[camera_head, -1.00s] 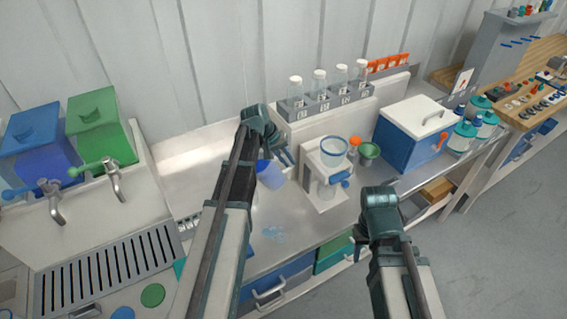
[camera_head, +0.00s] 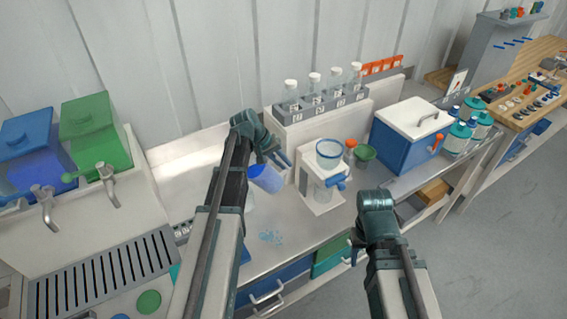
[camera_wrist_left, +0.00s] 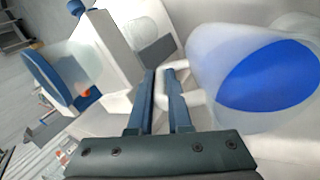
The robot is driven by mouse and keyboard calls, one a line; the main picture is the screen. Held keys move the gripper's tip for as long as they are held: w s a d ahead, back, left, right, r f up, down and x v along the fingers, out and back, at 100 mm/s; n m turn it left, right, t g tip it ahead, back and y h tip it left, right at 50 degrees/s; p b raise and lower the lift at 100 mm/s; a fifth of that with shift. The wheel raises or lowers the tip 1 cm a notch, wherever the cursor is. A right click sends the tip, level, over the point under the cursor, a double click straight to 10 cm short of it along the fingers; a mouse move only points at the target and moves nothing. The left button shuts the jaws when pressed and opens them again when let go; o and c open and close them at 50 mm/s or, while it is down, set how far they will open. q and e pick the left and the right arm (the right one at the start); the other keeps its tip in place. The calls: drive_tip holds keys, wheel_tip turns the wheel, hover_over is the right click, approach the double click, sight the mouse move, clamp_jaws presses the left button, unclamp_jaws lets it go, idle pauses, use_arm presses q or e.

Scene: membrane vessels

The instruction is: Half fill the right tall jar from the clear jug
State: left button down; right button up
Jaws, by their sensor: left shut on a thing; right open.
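The clear jug (camera_head: 266,179) holds blue liquid and hangs tilted above the counter. It fills the right of the left wrist view (camera_wrist_left: 225,45), its liquid showing as a blue oval. My left gripper (camera_head: 283,160) is shut on the jug's pale handle, between its fingers in the left wrist view (camera_wrist_left: 165,78). My right gripper (camera_head: 357,240) is open and empty at the counter's front edge. A clear vessel (camera_head: 250,200) shows only in part beside my left forearm, below the jug. I cannot tell whether it is the right tall jar.
A white stand (camera_head: 318,200) with a blue-rimmed clear vessel (camera_head: 329,160) and blue tap stands right of the jug. Blue splashes (camera_head: 270,237) mark the counter. Capped bottles (camera_head: 314,82) stand in a grey rack behind. A blue-and-white box (camera_head: 405,150) stands further right.

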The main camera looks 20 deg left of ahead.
use_arm(q)
drive_tip(key=shift+s+a+r+t+h+b, duration=0.1)
drive_tip(key=shift+a+r+t+h+b, duration=0.05)
drive_tip(key=shift+r+t+h+b, duration=0.3)
drive_tip(key=shift+s+a+r+t+h+b, duration=0.15)
drive_tip(key=shift+t+h+b, duration=0.1)
drive_tip(key=shift+h+b, duration=0.25)
idle(1.6)
drive_tip(key=shift+s+a+r+t+h+b, duration=0.25)
drive_tip(key=shift+a+t+h+b, duration=0.1)
drive_tip(key=shift+h+b, duration=0.25)
drive_tip(key=shift+s+a+r+t+h+b, duration=0.1)
drive_tip(key=shift+a+r+t+h+b, duration=0.1)
drive_tip(key=shift+t+h+b, duration=0.3)
idle(2.5)
drive_tip(key=shift+g, duration=0.25)
